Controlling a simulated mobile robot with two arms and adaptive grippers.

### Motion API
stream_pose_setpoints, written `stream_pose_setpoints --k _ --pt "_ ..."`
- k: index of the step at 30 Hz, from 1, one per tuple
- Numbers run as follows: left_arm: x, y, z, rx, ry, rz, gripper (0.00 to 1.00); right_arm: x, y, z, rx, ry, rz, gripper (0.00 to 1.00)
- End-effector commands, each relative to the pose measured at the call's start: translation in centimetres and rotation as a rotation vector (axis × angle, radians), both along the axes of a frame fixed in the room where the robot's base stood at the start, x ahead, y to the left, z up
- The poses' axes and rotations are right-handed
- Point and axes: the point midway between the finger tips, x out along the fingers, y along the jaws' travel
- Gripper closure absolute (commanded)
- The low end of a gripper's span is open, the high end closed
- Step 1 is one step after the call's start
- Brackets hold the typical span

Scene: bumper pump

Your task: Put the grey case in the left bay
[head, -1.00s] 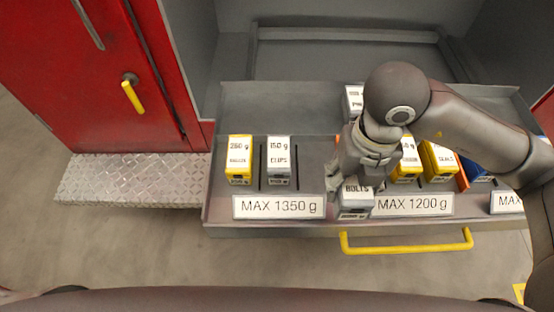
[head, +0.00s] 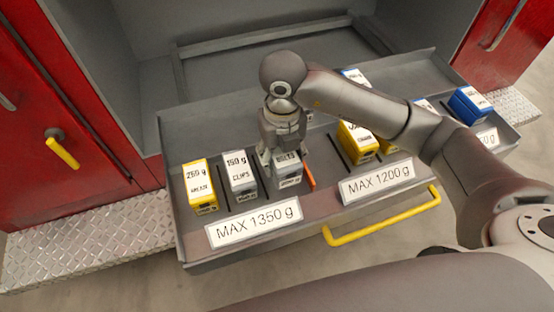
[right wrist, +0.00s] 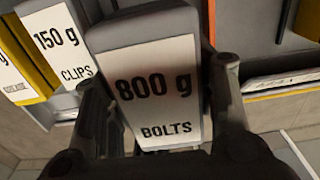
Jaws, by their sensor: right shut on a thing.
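The grey case marked 800 g BOLTS (head: 289,172) is between the fingers of my right gripper (head: 280,157). In the right wrist view its label (right wrist: 158,95) faces the camera, with a finger on either side. The case is upright at the right end of the left bay, behind the MAX 1350 g label (head: 254,222), just left of an orange divider (head: 308,174). I cannot tell if its base touches the drawer floor. A grey 150 g CLIPS case (head: 240,176) and a yellow 250 g case (head: 199,186) stand to its left. My left gripper is out of view.
The MAX 1200 g bay (head: 377,182) to the right holds yellow cases (head: 357,142). A blue case (head: 469,104) stands farther right. A yellow handle (head: 382,220) runs along the drawer front. Red cabinet doors (head: 60,90) flank the drawer.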

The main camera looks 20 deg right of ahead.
Motion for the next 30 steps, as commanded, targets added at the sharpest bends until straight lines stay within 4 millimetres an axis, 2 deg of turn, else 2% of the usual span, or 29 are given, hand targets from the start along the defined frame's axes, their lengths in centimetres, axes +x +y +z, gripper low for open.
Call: stream_pose_setpoints --k 6,14,21,30 --pt "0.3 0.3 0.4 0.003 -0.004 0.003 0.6 2.2 0.0 -2.3 0.004 -0.004 -0.002 1.0" --pt "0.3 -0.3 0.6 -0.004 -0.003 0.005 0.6 3.2 -0.1 -3.5 0.003 -0.003 -0.001 1.0" --pt "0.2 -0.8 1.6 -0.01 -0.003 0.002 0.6 3.0 -0.1 -6.2 0.003 -0.004 0.0 1.0" --pt "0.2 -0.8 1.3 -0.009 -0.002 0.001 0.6 3.1 -0.1 -6.6 0.003 -0.006 0.001 1.0"
